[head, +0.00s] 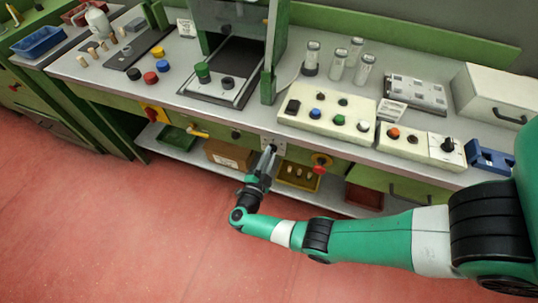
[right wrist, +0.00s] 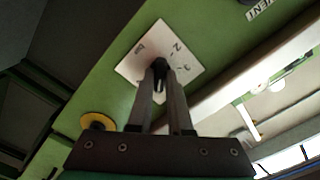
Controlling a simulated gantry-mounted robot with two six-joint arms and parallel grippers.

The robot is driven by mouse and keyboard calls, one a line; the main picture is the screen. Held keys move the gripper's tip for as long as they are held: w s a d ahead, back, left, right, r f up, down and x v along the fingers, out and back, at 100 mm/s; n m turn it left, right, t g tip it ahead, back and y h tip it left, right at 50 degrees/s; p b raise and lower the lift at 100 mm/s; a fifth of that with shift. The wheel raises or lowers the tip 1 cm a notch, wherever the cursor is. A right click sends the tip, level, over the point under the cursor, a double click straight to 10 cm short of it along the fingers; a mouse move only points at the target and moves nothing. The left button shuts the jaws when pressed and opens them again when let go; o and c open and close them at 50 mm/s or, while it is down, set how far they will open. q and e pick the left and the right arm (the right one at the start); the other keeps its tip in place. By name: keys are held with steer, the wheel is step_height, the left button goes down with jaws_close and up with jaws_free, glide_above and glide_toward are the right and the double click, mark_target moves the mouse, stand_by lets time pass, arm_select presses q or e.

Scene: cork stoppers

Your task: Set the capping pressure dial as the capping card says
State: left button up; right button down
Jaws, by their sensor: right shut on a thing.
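The pressure dial is on the green front face of the bench: a white plate (head: 279,145) with a dark knob. In the right wrist view the plate (right wrist: 138,52) is marked "bar", "2" and "3", and the black knob (right wrist: 160,63) sits between my fingertips. My right gripper (head: 270,150) reaches up to the dial and is shut on the knob; it also shows in the right wrist view (right wrist: 161,75). The fingers hide part of the plate, and the knob's pointer cannot be made out. A small white card (head: 392,110) stands on the bench; its text is too small to read. My left gripper is out of view.
A cream button panel (head: 320,117) and glass jars (head: 338,65) stand above. A shelf below holds a yellow tray (head: 299,181) and a cardboard box (head: 228,155).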

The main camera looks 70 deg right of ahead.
steer(key=c, duration=0.8)
jaws_free()
steer(key=shift+c, duration=0.2)
steer(key=shift+a, duration=0.1)
steer(key=a, duration=1.1)
steer(key=shift+s+a, duration=0.2)
steer(key=shift+s, duration=0.1)
